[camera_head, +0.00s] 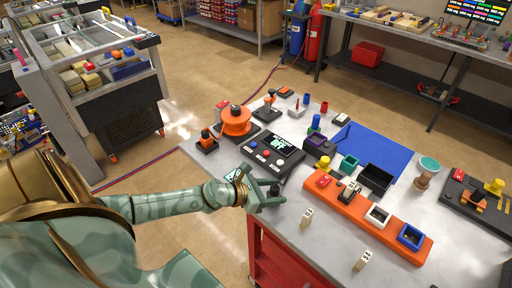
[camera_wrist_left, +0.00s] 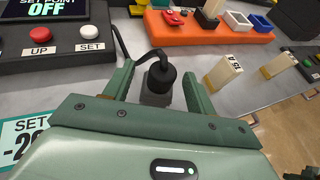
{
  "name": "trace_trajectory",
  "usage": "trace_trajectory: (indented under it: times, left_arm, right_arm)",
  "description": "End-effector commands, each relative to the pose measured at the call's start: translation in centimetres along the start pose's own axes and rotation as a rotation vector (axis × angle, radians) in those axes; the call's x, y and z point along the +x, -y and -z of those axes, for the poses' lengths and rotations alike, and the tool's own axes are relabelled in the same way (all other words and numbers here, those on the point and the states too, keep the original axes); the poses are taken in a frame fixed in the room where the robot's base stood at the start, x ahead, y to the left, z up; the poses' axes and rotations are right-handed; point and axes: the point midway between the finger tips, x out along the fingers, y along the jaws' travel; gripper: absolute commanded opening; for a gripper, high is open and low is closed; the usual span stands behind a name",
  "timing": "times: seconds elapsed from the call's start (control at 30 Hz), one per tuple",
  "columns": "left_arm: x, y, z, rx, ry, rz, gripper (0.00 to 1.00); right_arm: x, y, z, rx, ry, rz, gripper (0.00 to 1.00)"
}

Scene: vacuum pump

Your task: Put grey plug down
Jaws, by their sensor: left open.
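The grey plug (camera_wrist_left: 157,94) has a dark round top with a black cable leaving it. In the left wrist view it stands between the two fingers of my left gripper (camera_wrist_left: 158,88), with a gap on each side. The fingers are open and their tips are low, close to the table top. In the head view the plug's dark top (camera_head: 274,188) shows at my left gripper (camera_head: 266,196), near the table's front left edge. The plug's underside is hidden, so its contact with the table is not clear. My right gripper is not in view.
A black control box (camera_head: 272,152) with a screen reading OFF stands just behind the plug. An orange block (camera_head: 345,212) with small containers lies to the right. Two pale upright pieces (camera_head: 307,218) (camera_head: 362,260) stand along the front. Bare grey table lies between them.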

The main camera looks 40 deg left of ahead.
Motion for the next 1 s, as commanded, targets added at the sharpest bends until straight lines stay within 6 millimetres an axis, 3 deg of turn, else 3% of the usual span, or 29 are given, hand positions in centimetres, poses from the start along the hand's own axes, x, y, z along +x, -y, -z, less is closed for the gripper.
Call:
trace_trajectory:
  times: [0.2, 0.4, 0.6, 0.83, 0.93, 1.0]
  left_arm:
    - [-5.4, 0.1, 0.3, -0.001, -0.004, 0.001, 0.56]
    - [-8.4, 0.1, 0.2, -0.002, -0.001, 0.001, 0.56]
    - [-9.6, 0.0, 0.0, 0.0, 0.0, 0.0, 0.56]
    - [-9.6, -0.1, 0.2, -0.014, -0.001, -0.006, 0.56]
    - [-9.5, -1.5, 2.8, -0.186, -0.018, -0.07, 0.56]
    - [-9.5, -3.1, 6.9, -0.446, -0.036, -0.169, 0.56]
  right_arm:
    - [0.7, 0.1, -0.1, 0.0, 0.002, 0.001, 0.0]
    - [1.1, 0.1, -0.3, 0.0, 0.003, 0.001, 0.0]
    - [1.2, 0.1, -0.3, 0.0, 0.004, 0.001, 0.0]
    - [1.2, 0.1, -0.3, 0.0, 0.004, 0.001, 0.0]
    - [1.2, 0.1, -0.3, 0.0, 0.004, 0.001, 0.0]
    - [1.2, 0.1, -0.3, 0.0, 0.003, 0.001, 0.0]
